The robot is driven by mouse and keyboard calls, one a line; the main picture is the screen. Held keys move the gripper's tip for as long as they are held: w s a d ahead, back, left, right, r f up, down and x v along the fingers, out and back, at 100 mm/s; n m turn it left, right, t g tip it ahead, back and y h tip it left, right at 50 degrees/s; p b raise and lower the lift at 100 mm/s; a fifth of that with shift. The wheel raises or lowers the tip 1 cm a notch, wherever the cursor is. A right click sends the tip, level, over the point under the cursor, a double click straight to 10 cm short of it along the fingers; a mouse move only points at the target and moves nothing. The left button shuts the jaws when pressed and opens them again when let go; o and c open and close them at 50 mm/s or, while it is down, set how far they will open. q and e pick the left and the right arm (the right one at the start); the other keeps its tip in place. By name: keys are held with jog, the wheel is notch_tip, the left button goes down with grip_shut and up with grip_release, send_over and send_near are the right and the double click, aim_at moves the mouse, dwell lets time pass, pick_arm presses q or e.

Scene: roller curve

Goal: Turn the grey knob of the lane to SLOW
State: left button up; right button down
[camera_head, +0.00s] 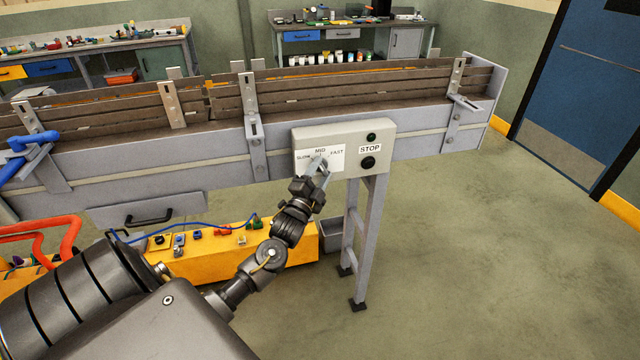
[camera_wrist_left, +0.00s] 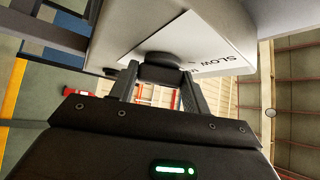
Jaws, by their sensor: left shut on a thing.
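The control box (camera_head: 308,136) is on the front side of the conveyor lane, with a white label reading SLOW, MID and FAST from left to right. My left gripper (camera_head: 319,168) is at the label, below MID, with its fingers pointing at the panel. In the left wrist view the dark grey knob (camera_wrist_left: 160,72) sits between the two fingers of my left gripper (camera_wrist_left: 157,80), which are shut on it. The fingers hide most of the knob in the head view, so I cannot tell which word it points to. The SLOW word shows upside down in the wrist view. My right gripper is not in view.
A yellow bench (camera_head: 200,262) with small parts is beneath my arm. Floor (camera_head: 480,250) at right is clear.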

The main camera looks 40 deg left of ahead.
pick_arm(q)
jog(key=n+y+b, duration=0.1)
jog(key=n+t+y+b, duration=0.1)
jog(key=shift+d+f+b, duration=0.1)
jog(key=shift+f+b, duration=0.25)
jog(key=shift+b, duration=0.05)
jog(key=shift+r+n+t+y+b, duration=0.15)
jog(key=shift+n+t+y+b, duration=0.15)
jog(key=shift+n+y+b, duration=0.8)
jog(key=shift+h, duration=0.4)
jog(key=shift+c, duration=0.2)
jog(key=shift+o, duration=0.2)
jog(key=shift+r+n, duration=0.1)
jog(key=shift+n, duration=0.2)
jog(key=o, duration=1)
jog(key=shift+w, duration=0.1)
jog(key=shift+c, duration=0.2)
jog(key=b+v, duration=0.2)
jog(key=v, duration=0.9)
jog(key=shift+b, duration=0.3)
